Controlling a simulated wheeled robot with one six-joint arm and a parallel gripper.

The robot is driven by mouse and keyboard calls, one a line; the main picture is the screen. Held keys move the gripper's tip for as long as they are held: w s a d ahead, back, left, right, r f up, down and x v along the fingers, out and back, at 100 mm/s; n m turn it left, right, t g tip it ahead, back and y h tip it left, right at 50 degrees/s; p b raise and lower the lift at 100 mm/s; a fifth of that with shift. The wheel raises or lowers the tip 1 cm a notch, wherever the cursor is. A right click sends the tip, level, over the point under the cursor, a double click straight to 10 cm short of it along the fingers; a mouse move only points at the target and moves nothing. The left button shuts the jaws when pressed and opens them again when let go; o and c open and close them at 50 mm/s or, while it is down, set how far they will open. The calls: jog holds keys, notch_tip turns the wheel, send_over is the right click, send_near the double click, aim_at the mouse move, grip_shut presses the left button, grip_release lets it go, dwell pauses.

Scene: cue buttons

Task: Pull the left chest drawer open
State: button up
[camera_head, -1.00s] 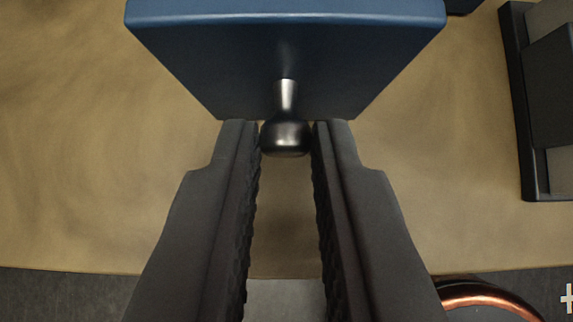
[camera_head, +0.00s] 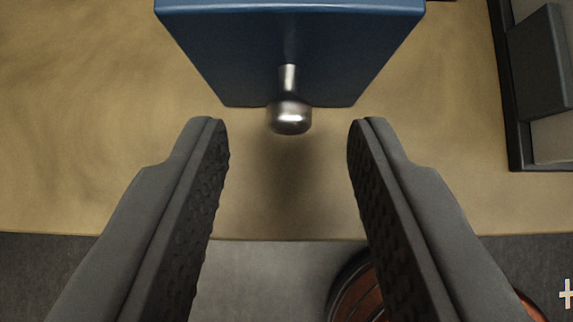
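A blue chest (camera_head: 290,60) stands at the top middle of the view, its dark blue front facing me. A shiny metal knob (camera_head: 290,115) on a short stem sticks out of that front. My gripper (camera_head: 288,125) is wide open, one finger on each side of the knob and apart from it. Nothing is between the fingertips except the knob, which lies at about their level or slightly beyond. Drawer seams are not visible, so I cannot tell how far any drawer is out.
A tan tabletop (camera_head: 90,150) spreads around the chest, clear on the left. A dark grey object with a black frame (camera_head: 515,100) stands at the right. Below the table edge is grey floor, with a round copper-coloured and black object (camera_head: 365,290) at the bottom right.

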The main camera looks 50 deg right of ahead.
jog(key=v, duration=1.6)
jog(key=s+a+r+n+t+y, duration=0.1)
jog(key=s+n+t+y, duration=0.1)
jog(key=s, duration=0.5)
jog(key=s+a+r+n+t+y, duration=0.1)
jog(key=s+a+n+t+y, duration=0.1)
jog(key=s+n+t, duration=0.3)
jog(key=s+a+r+n+t+y, duration=0.1)
jog(key=s+r+n+t+y, duration=0.1)
jog(key=s, duration=0.8)
jog(key=shift+a+n+t+y, duration=0.45)
jog(key=shift+n+t, duration=0.25)
jog(key=shift+t, duration=0.7)
jog(key=shift+w+r, duration=0.1)
jog(key=shift+r, duration=0.05)
